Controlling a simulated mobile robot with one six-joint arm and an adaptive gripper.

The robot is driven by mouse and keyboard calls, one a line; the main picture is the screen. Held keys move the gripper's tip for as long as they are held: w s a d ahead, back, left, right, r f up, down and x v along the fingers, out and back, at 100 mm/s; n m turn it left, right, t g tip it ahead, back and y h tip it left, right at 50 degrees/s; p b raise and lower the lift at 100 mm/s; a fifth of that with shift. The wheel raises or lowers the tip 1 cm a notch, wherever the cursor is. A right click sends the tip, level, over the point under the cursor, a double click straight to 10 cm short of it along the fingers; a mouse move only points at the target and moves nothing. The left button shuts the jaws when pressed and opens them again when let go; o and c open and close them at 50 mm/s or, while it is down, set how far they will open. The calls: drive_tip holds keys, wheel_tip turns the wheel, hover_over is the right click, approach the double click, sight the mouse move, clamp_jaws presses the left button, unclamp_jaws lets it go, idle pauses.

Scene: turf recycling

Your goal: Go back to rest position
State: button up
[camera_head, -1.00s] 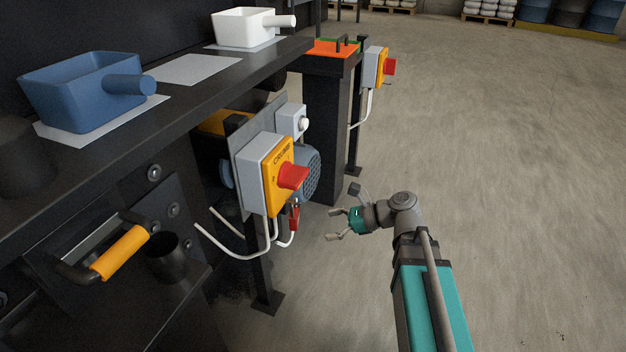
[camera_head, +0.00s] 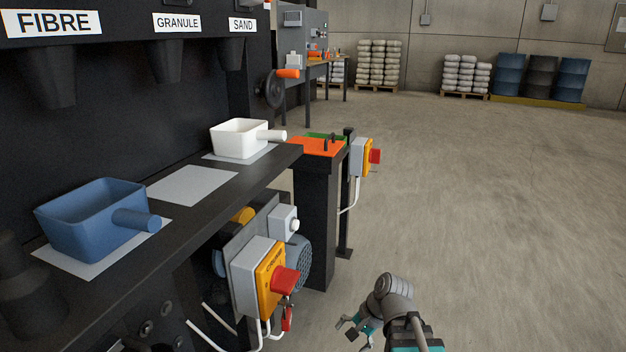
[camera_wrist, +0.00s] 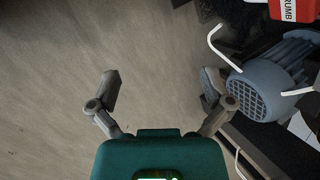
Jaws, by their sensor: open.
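My gripper (camera_head: 349,330) is low at the bottom of the head view, in front of the machine and over the concrete floor. Its fingers are spread and nothing is between them. In the wrist view my gripper (camera_wrist: 160,88) shows two fingers wide apart, with bare floor between them. The right finger appears close to the grey motor (camera_wrist: 262,92), but I cannot tell the gap. Part of my arm is cut off by the bottom edge of the head view.
A yellow-grey switch box (camera_head: 258,280) with a red knob juts from the machine left of my gripper. A blue scoop (camera_head: 90,222) and a white scoop (camera_head: 238,140) stand on the black shelf (camera_head: 205,232). Open floor (camera_head: 480,210) lies to the right.

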drive_tip(key=s+d+r+n+h+p, duration=0.2)
drive_tip(key=d+r+n+h+p, duration=0.35)
drive_tip(key=d+n, duration=0.25)
wheel_tip(320, 180, up, 36)
drive_tip(key=p, duration=3.7)
drive_tip(key=shift+w+a, duration=0.15)
drive_tip(key=shift+a, duration=0.1)
idle(1.3)
